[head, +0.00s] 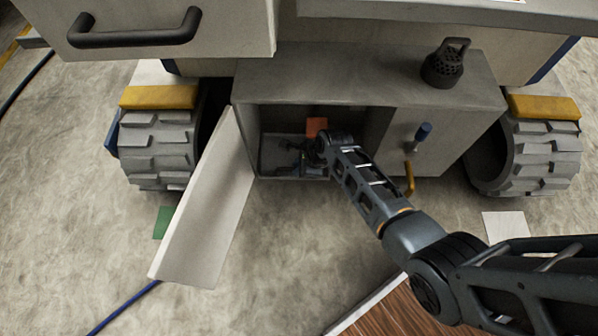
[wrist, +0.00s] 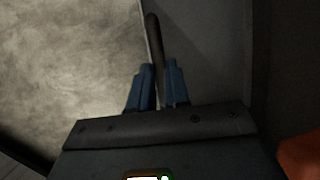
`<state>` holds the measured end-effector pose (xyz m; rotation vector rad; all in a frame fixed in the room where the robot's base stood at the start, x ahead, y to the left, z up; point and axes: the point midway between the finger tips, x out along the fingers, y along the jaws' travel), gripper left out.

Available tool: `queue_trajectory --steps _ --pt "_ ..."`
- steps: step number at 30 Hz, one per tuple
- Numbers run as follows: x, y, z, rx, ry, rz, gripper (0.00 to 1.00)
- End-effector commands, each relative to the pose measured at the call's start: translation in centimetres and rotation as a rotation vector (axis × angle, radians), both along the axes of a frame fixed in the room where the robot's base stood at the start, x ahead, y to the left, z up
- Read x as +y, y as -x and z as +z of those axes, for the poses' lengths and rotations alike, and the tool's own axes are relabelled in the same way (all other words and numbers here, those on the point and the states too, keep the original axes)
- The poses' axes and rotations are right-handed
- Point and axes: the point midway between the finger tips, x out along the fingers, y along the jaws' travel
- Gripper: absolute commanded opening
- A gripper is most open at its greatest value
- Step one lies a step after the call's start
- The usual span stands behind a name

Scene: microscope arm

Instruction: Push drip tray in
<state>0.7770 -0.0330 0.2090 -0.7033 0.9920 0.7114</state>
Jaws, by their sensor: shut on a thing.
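The drip tray (head: 280,150) appears as a low, dark grey shape inside the open compartment of the grey cabinet (head: 370,78). My gripper (head: 303,168) reaches into the compartment opening near its front edge. In the wrist view the blue fingers (wrist: 156,90) close on both sides of a thin dark bar (wrist: 154,35), which looks like the tray's handle. Bare floor shows left of the bar and a grey surface right of it. My arm hides part of the tray, and how far in it sits is hard to tell.
A white door (head: 205,205) hangs open left of the compartment. An orange block (head: 317,126) is inside, behind my wrist. An open drawer (head: 150,30) overhangs at upper left.

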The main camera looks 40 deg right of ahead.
Motion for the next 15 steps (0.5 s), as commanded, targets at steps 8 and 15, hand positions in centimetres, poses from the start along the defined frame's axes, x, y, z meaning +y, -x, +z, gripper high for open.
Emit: queue_trajectory --steps 8,15 --pt "-0.04 -0.19 -0.02 -0.002 0.000 0.001 0.00" --pt "-0.03 -0.17 -0.02 -0.002 0.000 0.001 0.35"
